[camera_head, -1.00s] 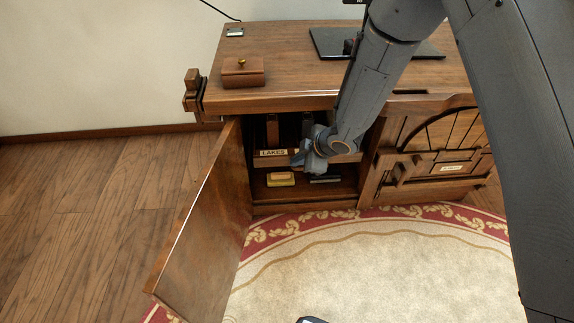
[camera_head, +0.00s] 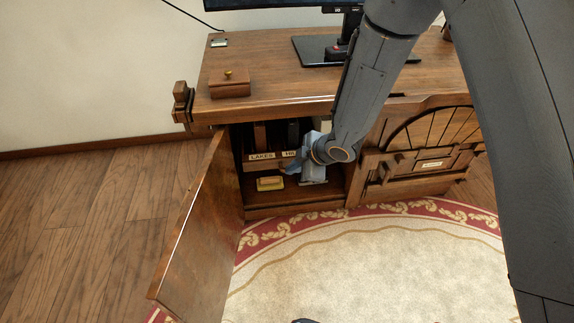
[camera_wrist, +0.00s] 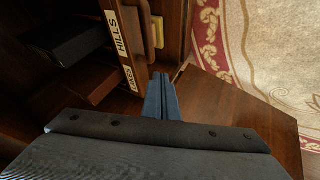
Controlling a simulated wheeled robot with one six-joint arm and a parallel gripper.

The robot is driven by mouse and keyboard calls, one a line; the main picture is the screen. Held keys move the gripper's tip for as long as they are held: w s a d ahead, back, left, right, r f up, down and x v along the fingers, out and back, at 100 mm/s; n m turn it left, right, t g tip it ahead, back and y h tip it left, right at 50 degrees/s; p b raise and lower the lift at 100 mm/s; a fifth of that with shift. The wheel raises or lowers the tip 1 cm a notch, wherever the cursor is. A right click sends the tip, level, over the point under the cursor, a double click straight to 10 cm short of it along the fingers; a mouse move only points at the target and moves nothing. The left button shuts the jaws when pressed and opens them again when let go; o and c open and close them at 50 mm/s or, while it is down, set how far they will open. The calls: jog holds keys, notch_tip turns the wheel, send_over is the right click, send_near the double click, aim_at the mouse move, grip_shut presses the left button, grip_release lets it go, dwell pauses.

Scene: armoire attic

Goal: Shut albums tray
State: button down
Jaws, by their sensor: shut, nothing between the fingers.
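The albums tray (camera_head: 252,168) is a wooden tray inside the open left compartment of the cabinet. Its front carries a "LAKES" label (camera_head: 262,157) and a second label partly covered by my gripper. In the wrist view the tray front (camera_wrist: 127,72) appears sideways at upper left, with the "HILLS" label (camera_wrist: 116,34) readable, and a dark album (camera_wrist: 75,40) behind it. My gripper (camera_head: 292,167) is shut and empty at the compartment mouth, just in front of the tray. In the wrist view its fingertips (camera_wrist: 161,76) are beside the tray front; contact cannot be told. The tray's right end is hidden.
The cabinet door (camera_head: 190,235) stands open at left. A wooden box (camera_head: 230,84) and a monitor stand (camera_head: 318,50) are on top. The rug (camera_head: 350,265) in front is clear.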

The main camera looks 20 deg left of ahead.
jog(key=p+v, duration=0.2)
jog(key=v, duration=0.4)
notch_tip(320, 180, down, 3)
jog(key=s+a+m+t+y, duration=0.2)
jog(key=m, duration=1)
jog(key=w+d+f+m+t+h+p, duration=0.15)
jog(key=d+m+t, duration=0.35)
jog(key=m, duration=0.6)
jog(key=d+f+m+t+h+p, duration=0.1)
jog(key=d+f+m+t, duration=0.15)
jog(key=d+m, duration=0.7)
jog(key=w+a+f+m+b, duration=0.2)
jog(key=w+a+b, duration=0.2)
jog(key=w+a, duration=0.4)
jog(key=shift+w+a+f, duration=0.3)
jog(key=shift+w+a, duration=0.05)
jog(key=shift+w, duration=1.85)
jog(key=shift+t, duration=0.25)
jog(key=shift+w+a+r+b, duration=0.1)
jog(key=shift+w+a, duration=0.2)
jog(key=shift+w, duration=0.25)
jog(key=shift+w+a+f+b, duration=0.1)
jog(key=shift+w+a, duration=0.15)
jog(key=shift+w, duration=0.3)
jog(key=shift+w+a+r+b, duration=0.1)
jog(key=shift+w+a, duration=0.2)
jog(key=shift+w, duration=0.25)
